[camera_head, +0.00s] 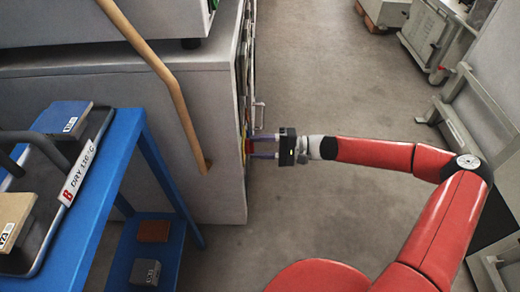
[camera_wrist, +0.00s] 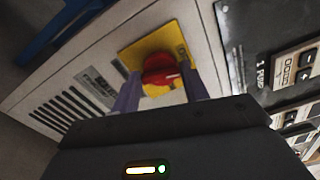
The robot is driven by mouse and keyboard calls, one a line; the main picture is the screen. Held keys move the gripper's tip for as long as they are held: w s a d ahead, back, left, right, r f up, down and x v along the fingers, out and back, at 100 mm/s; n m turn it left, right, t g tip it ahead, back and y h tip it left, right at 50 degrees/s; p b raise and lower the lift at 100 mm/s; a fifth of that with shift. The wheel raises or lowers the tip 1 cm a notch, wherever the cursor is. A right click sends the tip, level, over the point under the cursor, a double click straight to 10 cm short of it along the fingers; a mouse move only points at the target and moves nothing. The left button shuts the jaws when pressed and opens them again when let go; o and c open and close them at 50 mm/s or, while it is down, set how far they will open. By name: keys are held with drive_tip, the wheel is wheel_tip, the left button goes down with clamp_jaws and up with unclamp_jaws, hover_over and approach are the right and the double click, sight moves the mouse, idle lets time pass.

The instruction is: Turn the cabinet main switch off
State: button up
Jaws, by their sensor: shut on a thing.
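The cabinet main switch (camera_wrist: 160,72) is a red rotary knob on a yellow plate (camera_wrist: 183,50), seen in the wrist view on the cabinet's light panel. My gripper (camera_wrist: 157,92) has one finger on each side of the red knob and is shut on it. A pale mark shows on the knob's face; the exact switch position cannot be read. In the head view my gripper (camera_head: 255,147) reaches left to the cabinet (camera_head: 120,90) front, and only a sliver of red and yellow shows between the fingers.
A dark control panel (camera_wrist: 255,30) with switches lies right of the knob, and a vent (camera_wrist: 60,118) lies left. A wooden handle (camera_head: 165,75) slants before the cabinet. The floor (camera_head: 320,80) behind my arm is clear.

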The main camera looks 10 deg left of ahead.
drive_tip(key=shift+f+n+b, duration=0.15)
drive_tip(key=shift+n+b, duration=0.6)
drive_tip(key=shift+n, duration=0.75)
drive_tip(key=o, duration=1)
drive_tip(key=v, duration=0.7)
drive_tip(key=shift+w+d, duration=0.1)
drive_tip(key=shift+d, duration=0.3)
